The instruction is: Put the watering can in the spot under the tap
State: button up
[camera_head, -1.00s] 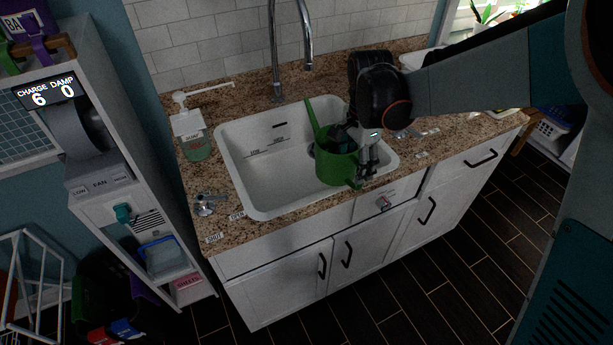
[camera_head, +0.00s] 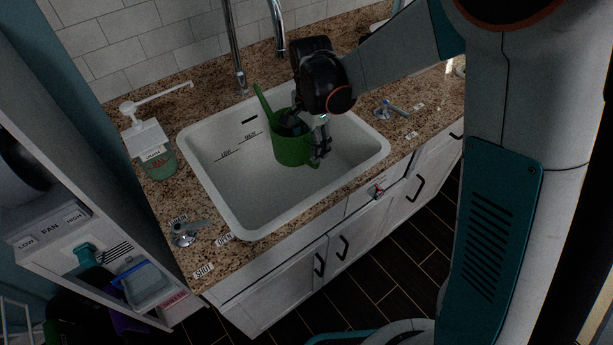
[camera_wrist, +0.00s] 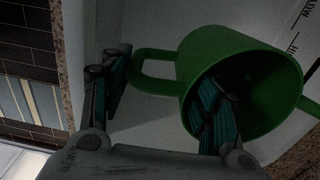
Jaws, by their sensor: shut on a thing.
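The green watering can (camera_head: 290,150) is in or just over the white sink (camera_head: 225,185), with its spout pointing up and to the back left. My gripper (camera_head: 318,140) is shut on the can's wall. In the wrist view the gripper (camera_wrist: 155,100) has one finger inside the can (camera_wrist: 240,50) and the other outside, beside the handle. The curved metal tap (camera_head: 277,30) rises behind the sink, its outlet above and behind the can. I cannot tell whether the can touches the basin floor.
A soap pump bottle (camera_head: 155,150) stands left of the sink. Lever handles sit on the counter at the front left (camera_head: 185,235) and at the right (camera_head: 385,110). A shelf unit with a fan panel (camera_head: 50,230) stands at the left. The left part of the basin is empty.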

notch_tip(320, 180, down, 13)
jog(key=b, duration=0.3)
jog(key=shift+f+b, duration=0.15)
jog(key=shift+b, duration=0.25)
jog(key=o, duration=1.3)
